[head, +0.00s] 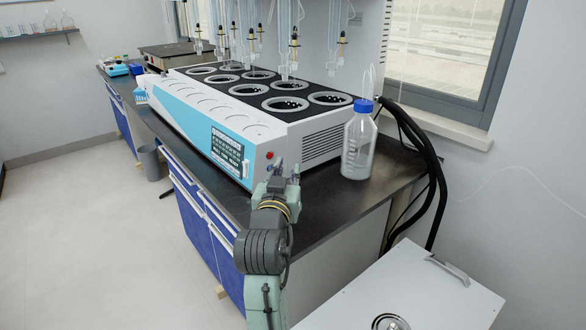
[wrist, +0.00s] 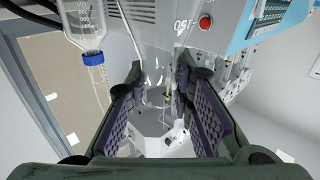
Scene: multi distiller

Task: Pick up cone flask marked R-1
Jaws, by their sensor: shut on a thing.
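My gripper (head: 283,172) is in front of the distiller's near right corner, over the bench edge. In the wrist view my gripper (wrist: 158,97) has its two dark padded fingers on either side of a clear glass vessel (wrist: 157,118), and is shut on it. The vessel looks like the cone flask, but it is see-through and its outline is faint. No R-1 mark can be read on it. In the head view the held flask is too small and hidden by my gripper to make out.
The multi distiller (head: 262,125) with its round heating wells fills the dark bench. A large clear bottle with a blue cap (head: 358,145) stands to its right, with black hoses (head: 425,150) behind. A white box (head: 410,285) with a handle is at lower right.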

